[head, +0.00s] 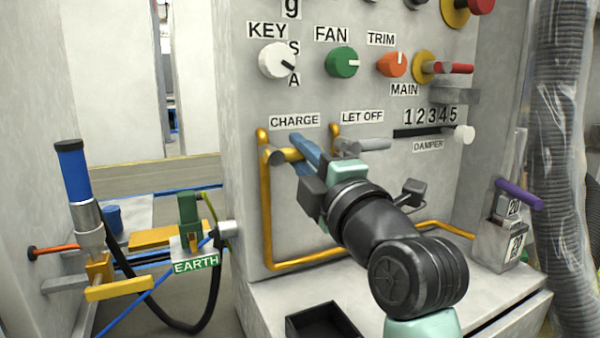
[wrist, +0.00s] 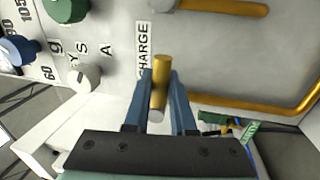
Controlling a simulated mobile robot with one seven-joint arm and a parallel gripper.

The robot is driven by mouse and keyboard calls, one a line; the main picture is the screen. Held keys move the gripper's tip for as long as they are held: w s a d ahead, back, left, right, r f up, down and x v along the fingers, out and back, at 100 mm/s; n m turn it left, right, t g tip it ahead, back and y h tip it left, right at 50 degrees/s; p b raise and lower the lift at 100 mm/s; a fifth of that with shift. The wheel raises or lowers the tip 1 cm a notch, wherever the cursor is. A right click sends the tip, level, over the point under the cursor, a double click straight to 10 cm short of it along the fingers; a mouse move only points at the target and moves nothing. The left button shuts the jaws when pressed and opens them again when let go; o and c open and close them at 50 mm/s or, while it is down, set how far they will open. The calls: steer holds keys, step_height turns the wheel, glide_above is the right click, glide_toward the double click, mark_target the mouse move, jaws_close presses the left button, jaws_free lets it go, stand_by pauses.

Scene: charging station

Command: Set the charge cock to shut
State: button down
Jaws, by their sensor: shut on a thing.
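The charge cock sits below the CHARGE label (head: 294,121) on the grey panel, on the left upright of a yellow pipe. Its yellow lever (head: 290,155) lies roughly level, pointing right from a grey hub (head: 275,157). My gripper (head: 306,152), with blue fingers, reaches in from the right and hides part of the lever. In the wrist view the two fingers of my gripper (wrist: 162,78) stand on either side of the yellow lever (wrist: 160,85) and are shut on it. The grey end (wrist: 155,116) of the cock shows nearer the palm.
The let off cock (head: 364,146) with a grey handle is close on the right. Above are the KEY (head: 277,60), FAN (head: 341,62) and TRIM (head: 391,64) knobs. A black open tray (head: 322,325) is on the ledge below. The EARTH fitting (head: 190,225) stands to the left.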

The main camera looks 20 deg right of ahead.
steer(key=shift+r+n, duration=0.15)
steer(key=shift+n, duration=0.15)
steer(key=c, duration=0.8)
jaws_free()
steer(key=shift+o, duration=0.2)
steer(key=s+f+p, duration=0.1)
steer(key=s+f, duration=0.1)
steer(key=s, duration=1)
steer(key=shift+s+d+f, duration=0.2)
steer(key=shift+s+f, duration=0.05)
steer(key=shift+s, duration=0.1)
